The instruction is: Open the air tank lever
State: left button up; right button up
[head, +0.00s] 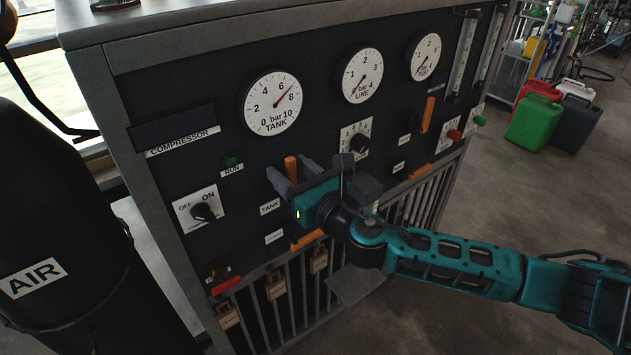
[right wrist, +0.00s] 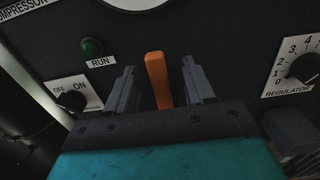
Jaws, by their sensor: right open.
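The orange tank lever (head: 291,168) stands upright on the dark panel, below the tank gauge (head: 272,103) and near the TANK label (head: 270,206). My right gripper (head: 290,176) is open in front of the panel, with one finger to each side of the lever. In the right wrist view the lever (right wrist: 158,80) shows between the two grey fingers, with a gap on both sides. Its lower end is hidden by the gripper body. My left gripper is not in view.
The compressor switch (head: 203,212) and green RUN lamp (head: 231,160) are left of the gripper. The regulator knob (head: 359,144) is right of it. Another orange handle (head: 308,240) lies below. A black AIR tank (head: 62,230) stands at left.

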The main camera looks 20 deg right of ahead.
jog(key=shift+s, duration=0.1)
jog(key=v, duration=0.6)
jog(key=shift+s+d, duration=0.15)
jog(key=shift+s, duration=0.25)
jog(key=b+v, duration=0.2)
jog(key=v, duration=1.1)
jog(key=shift+b, duration=0.3)
jog(key=shift+r, duration=0.15)
dwell(0.8)
jog(key=shift+o, duration=0.4)
